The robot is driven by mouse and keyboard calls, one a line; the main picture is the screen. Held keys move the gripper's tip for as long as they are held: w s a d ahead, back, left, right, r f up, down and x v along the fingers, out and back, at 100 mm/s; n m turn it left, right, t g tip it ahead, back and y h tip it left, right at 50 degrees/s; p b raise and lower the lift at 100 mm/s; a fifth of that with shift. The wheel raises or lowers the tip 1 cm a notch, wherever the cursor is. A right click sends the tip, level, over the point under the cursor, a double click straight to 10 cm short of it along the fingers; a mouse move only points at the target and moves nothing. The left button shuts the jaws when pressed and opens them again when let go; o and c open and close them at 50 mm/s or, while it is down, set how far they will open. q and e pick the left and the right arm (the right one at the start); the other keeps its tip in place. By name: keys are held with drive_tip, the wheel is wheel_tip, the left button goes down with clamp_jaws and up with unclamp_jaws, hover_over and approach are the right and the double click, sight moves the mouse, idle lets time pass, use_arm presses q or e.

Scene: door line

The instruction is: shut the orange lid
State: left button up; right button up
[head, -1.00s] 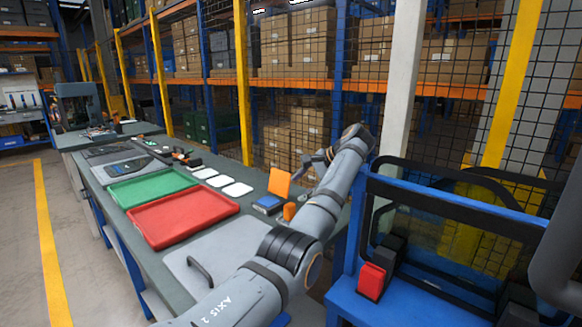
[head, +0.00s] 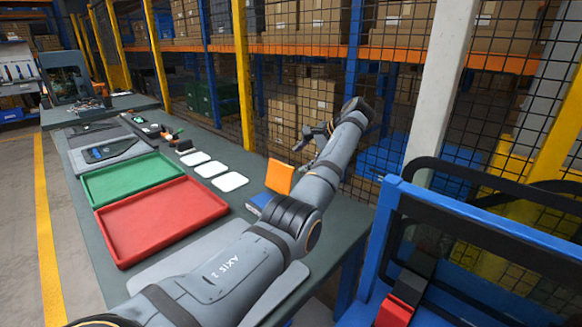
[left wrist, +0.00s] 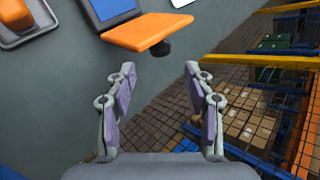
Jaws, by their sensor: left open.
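My left arm hides part of the box in the head view. In the left wrist view the lid (left wrist: 147,32) and part of the box (left wrist: 112,10) show at the top, ahead of the fingers. My left gripper (left wrist: 158,68) is open and empty, with a gap between it and the lid. In the head view the gripper (head: 312,137) is beyond the lid, to its right. My right gripper is out of view.
A red tray (head: 160,222), a green tray (head: 132,180) and white pads (head: 230,181) lie on the bench left of the box. An orange object (left wrist: 22,16) is beside the box. A mesh fence (head: 300,110) runs behind; a blue frame (head: 385,235) stands right.

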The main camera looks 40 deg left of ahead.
sight(291, 167)
use_arm(q)
drive_tip(key=x, duration=0.7)
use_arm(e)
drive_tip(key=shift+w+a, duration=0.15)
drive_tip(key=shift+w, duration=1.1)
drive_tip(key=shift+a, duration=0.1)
use_arm(q)
drive_tip(key=shift+c, duration=0.8)
clamp_jaws()
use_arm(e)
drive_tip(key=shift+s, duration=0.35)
